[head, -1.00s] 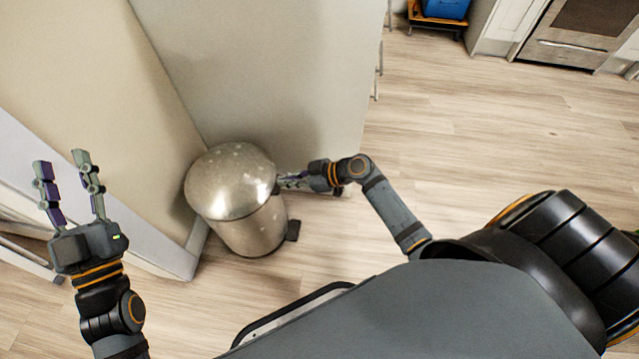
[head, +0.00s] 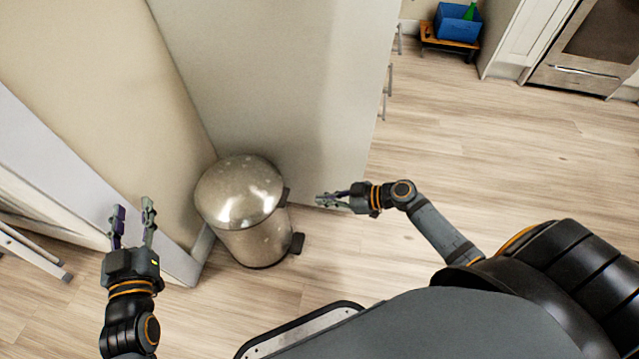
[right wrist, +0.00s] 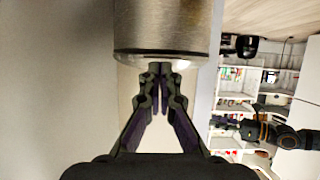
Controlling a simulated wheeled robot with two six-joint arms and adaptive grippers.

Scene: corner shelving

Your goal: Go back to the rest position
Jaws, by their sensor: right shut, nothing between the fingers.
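My left gripper (head: 133,222) is at the lower left in the head view, pointing up the picture, with its two fingers apart and nothing between them. My right gripper (head: 322,199) is right of the metal pedal bin (head: 262,236), apart from it, and points left toward it. In the right wrist view its fingertips (right wrist: 160,70) meet with nothing between them, and the bin (right wrist: 165,28) shows beyond them. The bin's domed lid (head: 238,190) is closed and it stands upright on the floor.
A tall pale cabinet side (head: 270,80) stands behind the bin. A beige wall (head: 90,70) and white frame (head: 60,150) are near my left gripper. A blue crate (head: 456,22) with a green bottle sits on a low stool. Wood floor (head: 500,130) is open at right.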

